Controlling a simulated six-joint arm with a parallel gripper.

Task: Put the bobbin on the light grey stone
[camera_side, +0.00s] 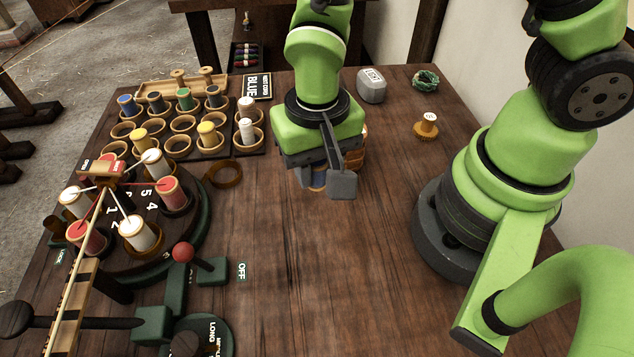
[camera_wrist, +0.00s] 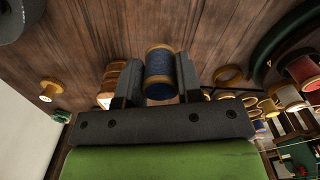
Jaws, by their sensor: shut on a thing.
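My gripper (camera_side: 328,182) is over the middle of the table, pointing down. In the wrist view my gripper (camera_wrist: 160,85) is shut on a bobbin (camera_wrist: 160,72) wound with dark blue thread, with tan wooden flanges, held between the two fingers. In the side view only a small part of this bobbin (camera_side: 318,181) shows behind a finger; its height over the table is hard to tell. The light grey stone (camera_side: 372,85) is a rounded block with a white label on top, at the back of the table, behind and right of my gripper. Nothing lies on its top.
A wooden round thing (camera_side: 358,148) stands close behind my gripper, partly hidden. A yellow spool (camera_side: 427,125) and a green coil (camera_side: 425,80) lie at right. A bobbin rack (camera_side: 178,145) and a turntable (camera_side: 180,235) with bobbins fill the left. The front middle is clear.

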